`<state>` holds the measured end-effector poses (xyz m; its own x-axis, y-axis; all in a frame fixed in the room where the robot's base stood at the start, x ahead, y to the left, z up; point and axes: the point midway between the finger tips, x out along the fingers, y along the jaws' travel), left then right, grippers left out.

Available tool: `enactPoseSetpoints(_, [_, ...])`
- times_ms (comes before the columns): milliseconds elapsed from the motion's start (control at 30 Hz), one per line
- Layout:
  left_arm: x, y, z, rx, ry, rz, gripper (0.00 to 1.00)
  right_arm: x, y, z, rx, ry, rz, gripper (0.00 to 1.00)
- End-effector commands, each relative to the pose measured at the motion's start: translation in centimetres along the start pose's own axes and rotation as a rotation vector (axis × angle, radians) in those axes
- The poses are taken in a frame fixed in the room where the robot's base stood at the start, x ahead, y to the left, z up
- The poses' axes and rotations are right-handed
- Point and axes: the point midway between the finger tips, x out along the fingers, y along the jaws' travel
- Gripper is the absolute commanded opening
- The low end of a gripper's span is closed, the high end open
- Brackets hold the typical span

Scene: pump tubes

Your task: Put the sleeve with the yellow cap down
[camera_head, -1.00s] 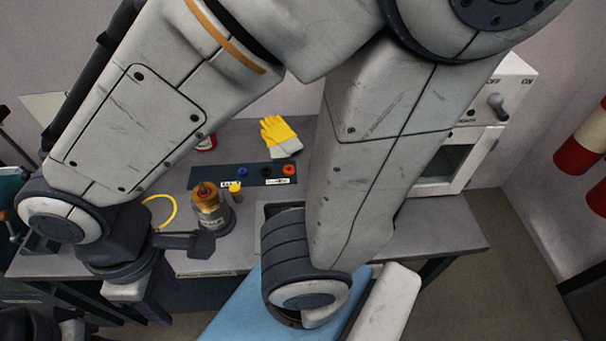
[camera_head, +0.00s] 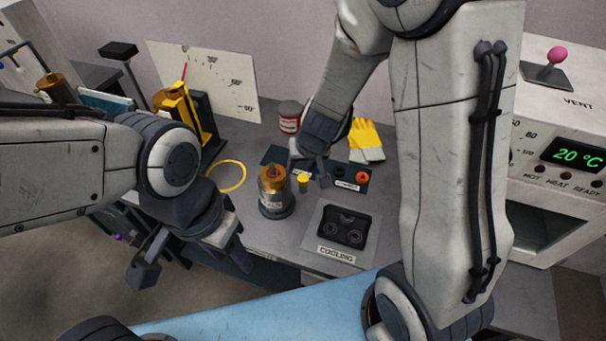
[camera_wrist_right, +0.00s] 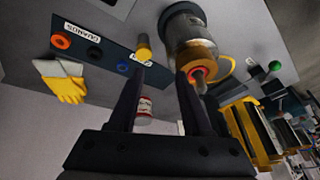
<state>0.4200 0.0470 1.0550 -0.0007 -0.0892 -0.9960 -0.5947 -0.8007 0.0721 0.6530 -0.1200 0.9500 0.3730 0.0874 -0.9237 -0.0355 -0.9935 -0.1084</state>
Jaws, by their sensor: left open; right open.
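The sleeve with the yellow cap (camera_head: 303,180) stands upright between the brass-topped metal cylinder (camera_head: 275,195) and the dark strip (camera_head: 348,187). It shows in the right wrist view (camera_wrist_right: 143,48) close to one fingertip. My right gripper (camera_head: 309,174) is open and empty above and around the sleeve; the wrist view shows its fingers (camera_wrist_right: 158,76) spread, with the cylinder near the other fingertip. Whether either finger touches the sleeve I cannot tell. My left gripper (camera_head: 192,262) is open and empty at the front left, away from the sleeve.
The strip carries an orange ring (camera_head: 362,177) and darker ones. Yellow gloves (camera_head: 366,140), a red-and-white can (camera_head: 289,117) and a yellow ring (camera_head: 227,176) lie around. A cooling plate (camera_head: 343,232) is in front; an oven (camera_head: 560,150) stands right.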

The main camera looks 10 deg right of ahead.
Motion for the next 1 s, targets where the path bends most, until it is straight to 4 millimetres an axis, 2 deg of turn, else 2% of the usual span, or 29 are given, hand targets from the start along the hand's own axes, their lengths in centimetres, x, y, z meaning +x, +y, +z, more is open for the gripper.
enactPoseSetpoints(33, [0.0, 0.0, 0.0, 0.000, 0.000, 0.000, 0.50, 1.2, 0.8, -0.3, 0.021, 0.007, 0.029, 0.49])
enactPoseSetpoints(100, [0.0, 0.0, 0.0, 0.000, 0.000, 0.000, 0.50, 2.3, 1.4, -0.7, 0.037, 0.016, 0.064, 0.49])
enactPoseSetpoints(367, [0.2, 0.0, 0.0, 0.000, 0.000, 0.000, 0.50, 4.6, 2.2, -0.8, 0.058, 0.019, 0.138, 0.49])
enactPoseSetpoints(467, [0.8, -0.1, 0.0, 0.000, 0.000, 0.000, 0.50, 5.6, 2.4, -0.8, 0.060, 0.020, 0.144, 0.49])
enactPoseSetpoints(700, [3.5, -0.2, 0.2, 0.000, 0.000, 0.000, 0.50, 9.2, 2.9, -0.7, 0.060, 0.019, 0.143, 0.49])
enactPoseSetpoints(900, [4.2, -0.3, 0.2, 0.000, 0.000, 0.000, 0.50, 10.5, 3.1, -0.9, 0.060, 0.020, 0.141, 0.49])
enactPoseSetpoints(1000, [5.1, -0.4, 0.3, 0.000, 0.000, 0.000, 0.50, 11.8, 3.2, -0.9, 0.060, 0.018, 0.141, 0.49])
